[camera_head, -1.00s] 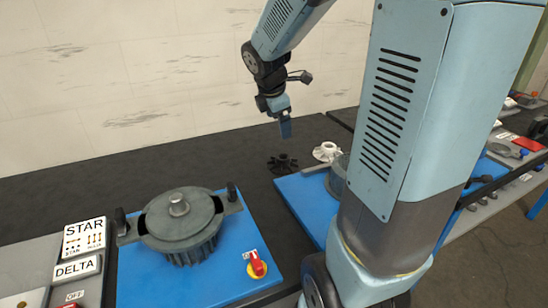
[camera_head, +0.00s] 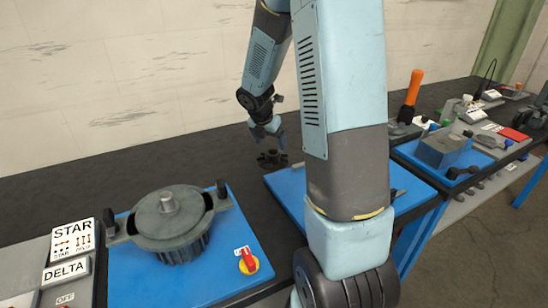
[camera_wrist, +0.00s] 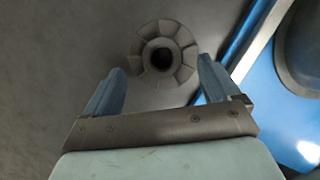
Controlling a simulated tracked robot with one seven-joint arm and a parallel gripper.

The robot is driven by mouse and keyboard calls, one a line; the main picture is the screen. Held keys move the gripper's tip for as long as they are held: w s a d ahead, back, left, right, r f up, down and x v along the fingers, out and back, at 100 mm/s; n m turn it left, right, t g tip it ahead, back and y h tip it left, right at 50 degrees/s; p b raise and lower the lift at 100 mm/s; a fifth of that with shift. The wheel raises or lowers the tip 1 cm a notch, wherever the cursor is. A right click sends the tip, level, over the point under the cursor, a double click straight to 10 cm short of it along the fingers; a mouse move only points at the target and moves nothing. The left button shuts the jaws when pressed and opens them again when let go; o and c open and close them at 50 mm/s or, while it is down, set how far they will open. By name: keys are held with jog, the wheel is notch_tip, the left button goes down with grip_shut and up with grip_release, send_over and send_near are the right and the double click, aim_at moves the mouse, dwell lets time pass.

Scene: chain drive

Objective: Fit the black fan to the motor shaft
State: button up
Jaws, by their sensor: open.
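The black fan (camera_head: 271,160) lies on the dark bench top behind the gap between the blue boards. My gripper (camera_head: 268,146) is just above it, pointing down. In the wrist view the fan (camera_wrist: 184,53) shows as a round, grey-looking vaned disc with a dark centre hole. My open gripper (camera_wrist: 161,66) has one finger on each side of the fan's lower part in that view; I cannot tell whether they touch it. The grey finned motor (camera_head: 172,236) stands on the left blue board, its short shaft (camera_head: 168,203) pointing up and bare.
The left blue board (camera_head: 135,280) carries a red switch (camera_head: 247,258). My arm hides part of the right blue board (camera_head: 288,185); a dark round body (camera_wrist: 308,45) stands on a blue board in the wrist view. A STAR label (camera_head: 73,238) is far left.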

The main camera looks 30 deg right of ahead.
aim_at(273, 152)
jog(key=shift+x, duration=3.4)
jog(key=shift+s+a, duration=0.1)
jog(key=shift+s, duration=0.05)
jog(key=c, duration=1.2)
